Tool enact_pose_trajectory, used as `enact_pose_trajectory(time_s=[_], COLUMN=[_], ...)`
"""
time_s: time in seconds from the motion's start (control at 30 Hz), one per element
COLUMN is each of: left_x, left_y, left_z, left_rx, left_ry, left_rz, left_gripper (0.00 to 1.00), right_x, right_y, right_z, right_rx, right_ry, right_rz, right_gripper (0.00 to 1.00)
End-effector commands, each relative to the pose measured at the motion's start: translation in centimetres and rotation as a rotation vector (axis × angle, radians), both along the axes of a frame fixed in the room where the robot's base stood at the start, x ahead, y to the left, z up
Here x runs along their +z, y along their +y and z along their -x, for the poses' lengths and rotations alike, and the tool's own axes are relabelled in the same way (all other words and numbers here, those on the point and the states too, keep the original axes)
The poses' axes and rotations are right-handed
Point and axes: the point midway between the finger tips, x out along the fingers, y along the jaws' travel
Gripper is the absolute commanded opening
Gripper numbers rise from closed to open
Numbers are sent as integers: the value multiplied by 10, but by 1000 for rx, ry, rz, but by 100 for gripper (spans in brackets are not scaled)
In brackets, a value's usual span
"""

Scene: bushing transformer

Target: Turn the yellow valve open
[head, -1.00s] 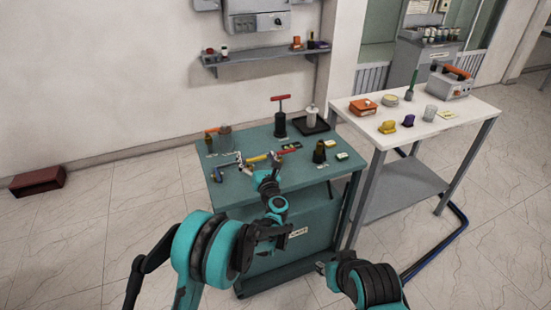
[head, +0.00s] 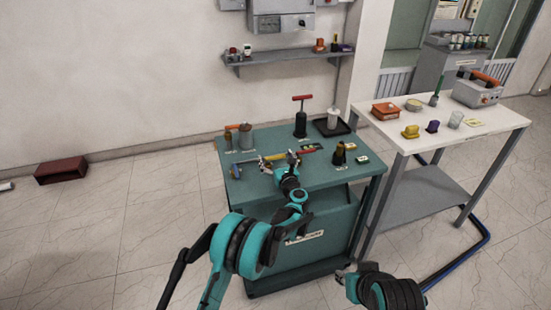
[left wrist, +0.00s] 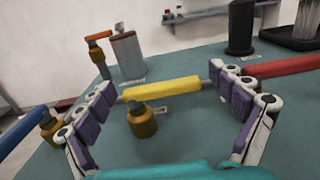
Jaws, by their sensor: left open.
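The yellow valve handle (left wrist: 160,87) lies across the middle of the left wrist view, above a bronze valve body (left wrist: 142,122). It also shows in the head view (head: 277,156), near the middle of the teal cabinet top. My left gripper (left wrist: 166,98) is open. One finger group is at each end of the handle, with the handle in the gap. I cannot tell whether the fingers touch it. In the head view the left gripper (head: 279,161) is at the handle.
A blue handle (left wrist: 20,132) is left of the yellow one and a red handle (left wrist: 283,67) right. A grey cylinder (left wrist: 128,55) stands behind. On the teal top (head: 318,172) are a red-handled pump (head: 300,122) and dark bottle (head: 339,154). A white table (head: 450,136) stands right.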

Motion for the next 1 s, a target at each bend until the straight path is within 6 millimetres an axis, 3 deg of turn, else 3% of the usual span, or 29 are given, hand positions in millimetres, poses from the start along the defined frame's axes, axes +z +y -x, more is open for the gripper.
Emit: enact_pose_trajectory(time_s=[0.13,0.4,0.73,1.0], left_x=[0,0,0,0], left_y=[0,0,1,2], left_z=[0,0,2,7], left_rx=[0,0,-46,-215], left_ry=[0,0,0,-1], left_rz=[0,0,-1,-1], left_gripper=[94,23,20,20], right_x=[0,0,-1,-5], right_y=[0,0,0,0], right_z=[0,0,0,0], right_rx=[0,0,0,0], right_ry=[0,0,0,0], right_rz=[0,0,0,0], right_gripper=[33,33,33,33])
